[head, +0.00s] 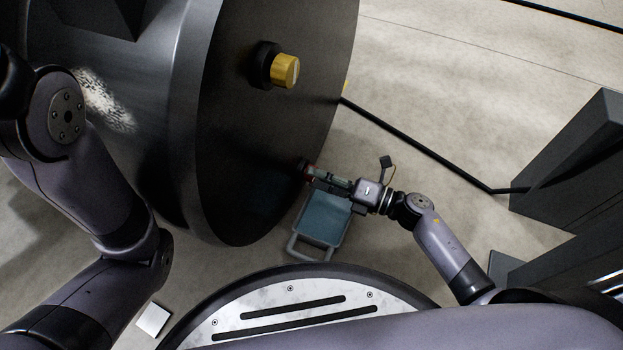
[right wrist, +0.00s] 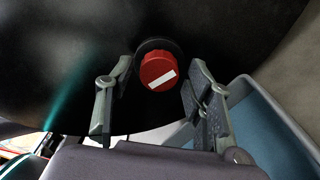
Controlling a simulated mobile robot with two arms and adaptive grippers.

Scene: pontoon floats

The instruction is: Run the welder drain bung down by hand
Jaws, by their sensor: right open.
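A red bung (right wrist: 158,72) with a white bar mark sits in a black collar on the dark end face of a large drum-like float (head: 270,130). In the head view the red bung (head: 302,167) is mostly hidden by my right gripper (head: 313,173). A yellow bung (head: 285,71) in a black collar sits higher on the same face. My right gripper is open, its two fingers standing on either side of the red bung in the right wrist view, with gaps visible. Which bung is the welder drain bung I cannot tell. My left arm shows, but its gripper does not.
A blue-grey tray or case (head: 322,218) with a handle lies below my right gripper. A black hose or bar (head: 420,146) runs from the float to a dark box-like block (head: 580,165) at the right. A small white piece (head: 153,320) lies on the floor.

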